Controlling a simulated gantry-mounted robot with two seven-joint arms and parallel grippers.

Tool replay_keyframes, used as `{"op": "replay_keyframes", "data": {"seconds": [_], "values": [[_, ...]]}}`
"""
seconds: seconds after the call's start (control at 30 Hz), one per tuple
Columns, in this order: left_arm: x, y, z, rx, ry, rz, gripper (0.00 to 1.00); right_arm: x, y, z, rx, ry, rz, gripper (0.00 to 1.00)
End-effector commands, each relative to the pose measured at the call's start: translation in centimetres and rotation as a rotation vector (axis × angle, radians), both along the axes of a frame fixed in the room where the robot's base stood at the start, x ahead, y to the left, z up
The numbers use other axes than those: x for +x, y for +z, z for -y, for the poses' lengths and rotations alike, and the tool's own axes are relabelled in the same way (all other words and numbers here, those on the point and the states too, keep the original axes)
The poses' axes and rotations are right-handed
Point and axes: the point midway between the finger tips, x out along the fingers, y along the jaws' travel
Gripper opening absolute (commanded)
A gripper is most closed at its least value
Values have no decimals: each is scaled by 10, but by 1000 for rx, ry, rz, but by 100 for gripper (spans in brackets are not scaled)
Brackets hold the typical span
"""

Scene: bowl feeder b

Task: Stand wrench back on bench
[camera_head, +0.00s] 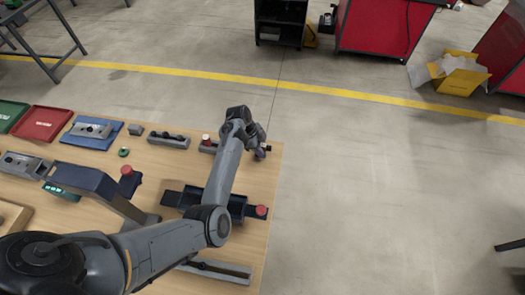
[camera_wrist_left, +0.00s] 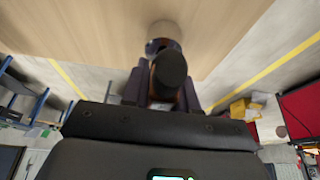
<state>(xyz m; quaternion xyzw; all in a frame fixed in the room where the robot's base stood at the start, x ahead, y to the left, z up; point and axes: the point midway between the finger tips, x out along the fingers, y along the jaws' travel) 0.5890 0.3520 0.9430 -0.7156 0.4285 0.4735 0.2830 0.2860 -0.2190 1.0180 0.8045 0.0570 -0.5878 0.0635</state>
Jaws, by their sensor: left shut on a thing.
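My left gripper (camera_head: 261,151) is at the right edge of the wooden bench (camera_head: 262,180), with its arm reaching across the bench. In the left wrist view the gripper (camera_wrist_left: 163,88) is shut on a dark, round-ended thing (camera_wrist_left: 171,68), which I take to be the wrench. It points nearly at the camera, so its full shape is hidden. A pale round piece (camera_wrist_left: 165,32) shows beyond it against the bench top; I cannot tell whether they touch. In the head view the held thing is mostly hidden by the gripper. My right gripper is not in view.
A dark fixture with a red knob (camera_head: 261,211) stands on the bench below the gripper. Small grey blocks (camera_head: 169,140), a blue tray (camera_head: 92,132) and a red tray (camera_head: 42,123) line the far side. Open floor lies to the right.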

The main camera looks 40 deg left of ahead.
Motion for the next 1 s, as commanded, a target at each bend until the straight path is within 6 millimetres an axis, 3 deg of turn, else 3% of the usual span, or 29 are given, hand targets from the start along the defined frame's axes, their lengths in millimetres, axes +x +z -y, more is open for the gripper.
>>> {"op": "replay_keyframes", "data": {"seconds": [0.33, 0.37, 0.5, 0.83, 1.0], "values": [[0, -3, 0, 1, -1, 2, 0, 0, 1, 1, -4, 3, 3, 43], [0, -3, 0, 0, -2, 1, 31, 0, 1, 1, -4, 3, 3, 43], [0, -3, 0, 0, -1, 0, 52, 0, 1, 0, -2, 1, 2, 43], [0, -1, 0, 1, -1, 1, 53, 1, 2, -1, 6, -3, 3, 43], [-1, 11, -4, 1, 0, 3, 53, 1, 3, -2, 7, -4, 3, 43]]}}
